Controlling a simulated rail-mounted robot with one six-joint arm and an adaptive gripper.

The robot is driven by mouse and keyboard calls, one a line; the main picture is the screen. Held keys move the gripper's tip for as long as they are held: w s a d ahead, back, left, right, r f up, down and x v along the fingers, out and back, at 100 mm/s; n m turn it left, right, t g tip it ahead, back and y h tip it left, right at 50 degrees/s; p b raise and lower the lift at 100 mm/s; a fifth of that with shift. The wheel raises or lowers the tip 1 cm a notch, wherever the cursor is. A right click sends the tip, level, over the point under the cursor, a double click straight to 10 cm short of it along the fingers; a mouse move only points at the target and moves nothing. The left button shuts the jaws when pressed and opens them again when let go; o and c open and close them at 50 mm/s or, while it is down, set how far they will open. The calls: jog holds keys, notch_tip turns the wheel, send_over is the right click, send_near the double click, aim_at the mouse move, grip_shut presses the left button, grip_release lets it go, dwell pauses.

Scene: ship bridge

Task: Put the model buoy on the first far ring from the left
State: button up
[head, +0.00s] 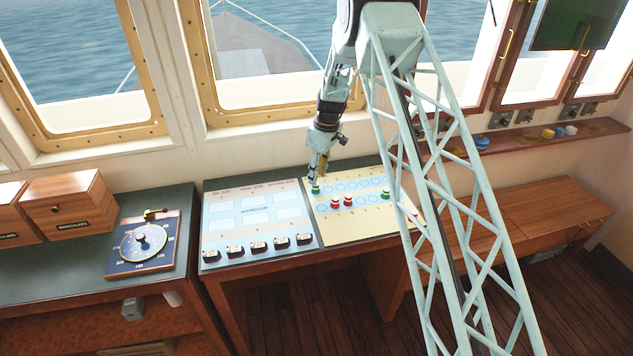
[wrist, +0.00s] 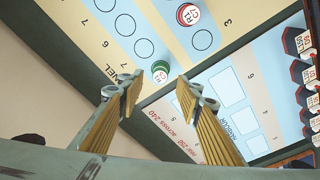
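A small green buoy (head: 315,189) stands on the yellow and blue ring board (head: 345,225), at the left end of the far row. In the wrist view the green buoy (wrist: 160,70) sits where the first far ring from the left lies and hides that ring. My gripper (head: 318,172) is just above it. In the wrist view my gripper (wrist: 158,88) is open, with the buoy between the fingertips in the picture and clear space on both sides. The far rings beside it, such as the second one (wrist: 143,48), are empty.
In the near row stand two red buoys (head: 341,202) and another green buoy (head: 385,194). The harbour chart (head: 255,212) adjoins on the left, with several dark labelled blocks (head: 257,246) along its near edge. The window wall is close behind the board.

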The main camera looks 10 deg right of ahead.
notch_tip(320, 180, up, 6)
jog(key=shift+s+d+b, duration=0.3)
jog(key=shift+d+b, duration=0.05)
jog(key=shift+r, duration=0.1)
dwell(0.8)
